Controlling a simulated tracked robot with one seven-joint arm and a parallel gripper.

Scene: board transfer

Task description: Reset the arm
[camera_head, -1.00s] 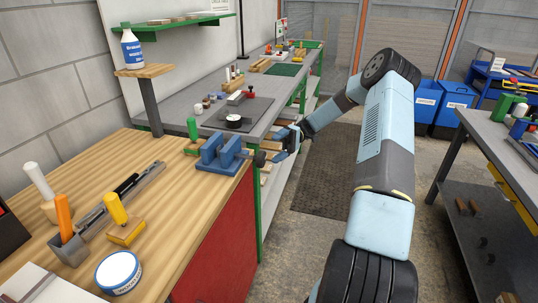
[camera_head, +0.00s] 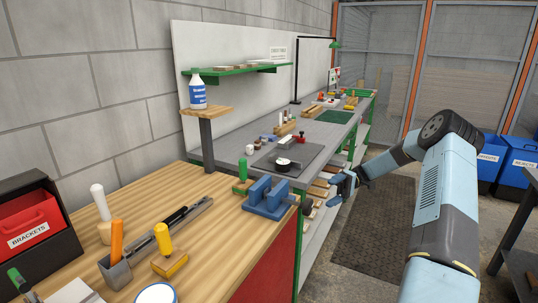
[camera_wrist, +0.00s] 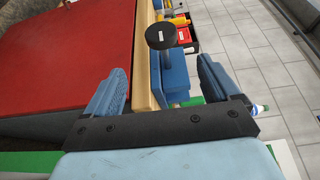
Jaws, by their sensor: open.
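My gripper (camera_head: 343,183) hangs at the end of my light-blue arm, just off the right edge of the wooden bench, beside the blue vise (camera_head: 268,196). In the wrist view my gripper (camera_wrist: 162,88) has its two blue fingers wide apart with nothing held between them. The vise (camera_wrist: 176,75) and its dark round handle end (camera_wrist: 160,36) lie beyond the fingers there. The fingers appear apart from the vise.
A dark mat (camera_head: 375,230) covers open floor. Blue bins (camera_head: 517,160) stand at the right.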

